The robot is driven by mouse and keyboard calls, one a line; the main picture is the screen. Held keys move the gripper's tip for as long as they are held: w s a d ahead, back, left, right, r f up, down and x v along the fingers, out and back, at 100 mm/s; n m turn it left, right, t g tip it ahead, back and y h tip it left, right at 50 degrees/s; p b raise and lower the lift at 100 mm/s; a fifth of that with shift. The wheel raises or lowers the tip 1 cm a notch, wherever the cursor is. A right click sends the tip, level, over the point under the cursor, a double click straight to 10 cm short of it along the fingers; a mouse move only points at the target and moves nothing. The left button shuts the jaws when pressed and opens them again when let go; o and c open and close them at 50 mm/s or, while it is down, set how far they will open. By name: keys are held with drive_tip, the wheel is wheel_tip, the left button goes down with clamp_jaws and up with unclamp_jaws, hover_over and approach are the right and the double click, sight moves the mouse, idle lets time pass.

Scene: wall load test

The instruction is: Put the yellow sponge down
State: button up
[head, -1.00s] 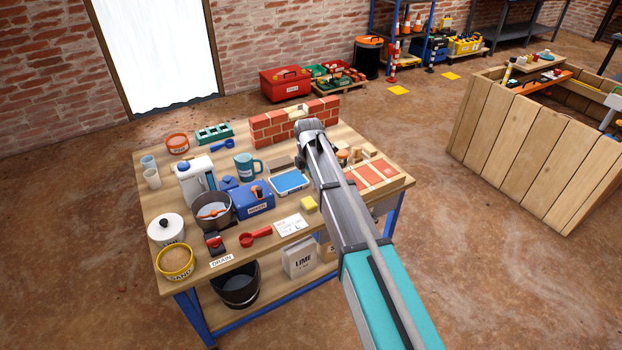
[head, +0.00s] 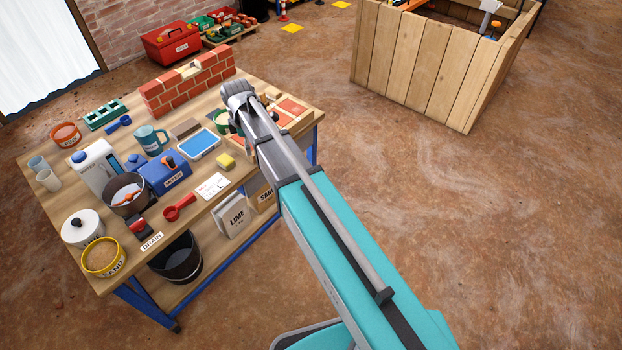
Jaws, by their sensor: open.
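The yellow sponge (head: 226,161) lies on the workbench (head: 205,222) near its front edge, to the right of a white card and clear of my gripper. My gripper (head: 237,112) is at the far end of my teal and grey arm, over the right part of the bench, behind and above the sponge. Its fingers are mostly hidden by the arm's grey end and hard to make out. I see nothing held in it. The jaws are open.
A small brick wall (head: 190,82) stands at the back. A wooden crate (head: 430,70) stands off to the right. The floor between is clear.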

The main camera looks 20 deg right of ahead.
drive_tip(key=s+d+m, duration=1.5)
drive_tip(key=s+m, duration=0.2)
drive_tip(key=s, duration=0.2)
drive_tip(key=shift+m, duration=0.3)
drive_tip(key=shift+s, duration=0.1)
wheel_tip(320, 180, up, 17)
drive_tip(key=p, duration=1.6)
drive_tip(key=shift+f+p, duration=0.15)
drive_tip(key=shift+p, duration=0.25)
